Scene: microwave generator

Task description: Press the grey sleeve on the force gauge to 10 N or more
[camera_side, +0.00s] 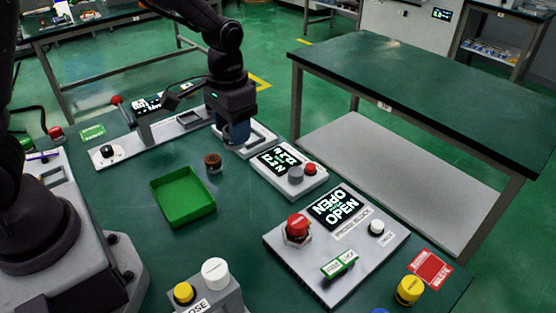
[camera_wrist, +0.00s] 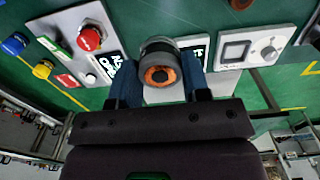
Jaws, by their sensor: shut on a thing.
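The force gauge (camera_side: 308,182) is a pale box on the green bench, with a lit black display (camera_side: 279,159), a grey round knob and a red button. The display's digits are too small to read surely. My gripper (camera_side: 236,135) points down over the gauge's far left end. In the wrist view my gripper (camera_wrist: 158,88) is shut on the grey sleeve (camera_wrist: 158,47), a dark grey ring with a copper-orange core showing inside. In the side view the fingers hide the sleeve, and I cannot tell whether it touches the gauge.
A green tray (camera_side: 183,196) and a small brown cylinder (camera_side: 212,163) are left of the gauge. A panel reading OPEN (camera_side: 337,240) with a red button stands nearer. A long grey fixture (camera_side: 150,137) lies behind left. Bare bench lies between the tray and panel.

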